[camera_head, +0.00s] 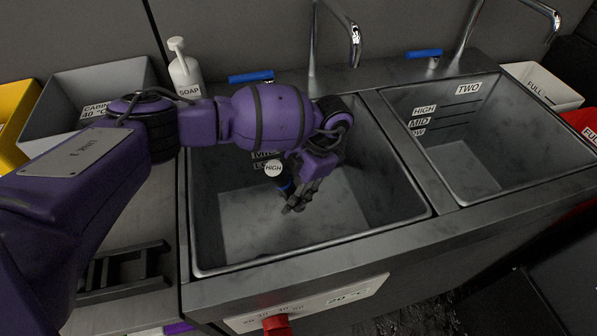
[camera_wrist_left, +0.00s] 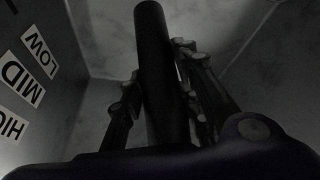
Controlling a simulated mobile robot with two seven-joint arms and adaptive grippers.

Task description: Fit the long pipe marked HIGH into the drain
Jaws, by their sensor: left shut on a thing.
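My left gripper (camera_head: 296,196) reaches down into the left sink basin (camera_head: 240,232). It is shut on a dark pipe, whose round white HIGH cap (camera_head: 273,168) shows beside the fingers, with a bit of blue below it. In the left wrist view the long dark pipe (camera_wrist_left: 157,70) runs between the fingers, away from the camera toward the basin. Its far end is near the top edge of that view. I cannot see the drain, so I cannot tell whether the pipe touches it. My right gripper is not in view.
The right basin, TWO (camera_head: 480,140), is empty, with level labels on its wall. Faucets (camera_head: 352,45) stand behind the basins. A soap bottle (camera_head: 186,75) and grey bin (camera_head: 85,85) stand at the back left. A dark rack (camera_head: 125,265) lies on the left counter.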

